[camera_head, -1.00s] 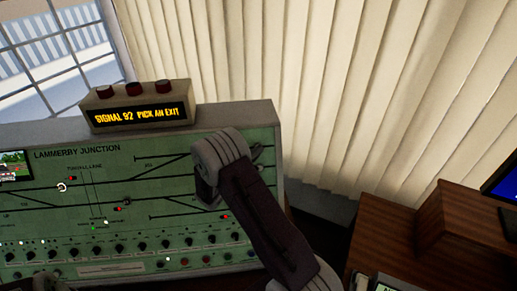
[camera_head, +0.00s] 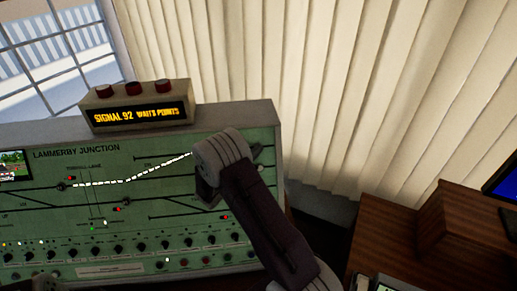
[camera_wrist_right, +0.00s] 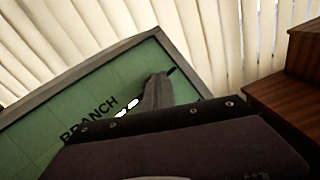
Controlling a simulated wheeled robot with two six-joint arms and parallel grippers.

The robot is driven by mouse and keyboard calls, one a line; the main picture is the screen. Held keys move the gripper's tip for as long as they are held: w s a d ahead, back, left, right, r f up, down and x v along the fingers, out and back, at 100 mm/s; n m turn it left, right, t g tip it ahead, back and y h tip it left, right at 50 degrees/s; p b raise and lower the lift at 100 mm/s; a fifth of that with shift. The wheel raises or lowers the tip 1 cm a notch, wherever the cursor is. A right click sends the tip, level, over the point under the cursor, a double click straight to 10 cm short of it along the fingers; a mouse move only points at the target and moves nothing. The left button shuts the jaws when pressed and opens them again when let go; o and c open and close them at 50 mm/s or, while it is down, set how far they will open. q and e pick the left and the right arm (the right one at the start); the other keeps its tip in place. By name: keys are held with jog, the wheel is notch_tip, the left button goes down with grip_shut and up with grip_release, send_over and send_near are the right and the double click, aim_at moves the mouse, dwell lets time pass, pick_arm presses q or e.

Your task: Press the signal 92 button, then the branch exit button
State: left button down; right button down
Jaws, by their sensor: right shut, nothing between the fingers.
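The green Lammerby Junction panel (camera_head: 100,215) stands at the left in the head view. A white-lit route (camera_head: 125,181) runs from a red light at the left, up and rightward, to behind my right arm. The amber display (camera_head: 138,115) on top reads "SIGNAL 92 WAITS POINTS". My right gripper is at the panel's upper right, mostly hidden behind its own wrist in the head view. In the right wrist view its shut, empty fingers (camera_wrist_right: 156,92) are at the panel, right of the word "BRANCH" (camera_wrist_right: 90,120). The branch exit button is hidden there; contact cannot be told.
Three dark red domes (camera_head: 134,88) sit on the display box. A row of black knobs (camera_head: 140,246) runs along the panel's lower part. Vertical blinds (camera_head: 380,90) hang behind. A wooden desk (camera_head: 385,235) stands at the right.

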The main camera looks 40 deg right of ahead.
jog(key=shift+s+a+r, duration=0.35)
jog(key=shift+s+r, duration=0.05)
jog(key=shift+s, duration=0.3)
jog(key=s, duration=0.1)
jog(key=s+a+r+p, duration=0.2)
jog(key=s, duration=0.1)
jog(key=shift+r, duration=0.15)
dwell(0.3)
jog(key=shift+w, duration=0.1)
dwell(0.4)
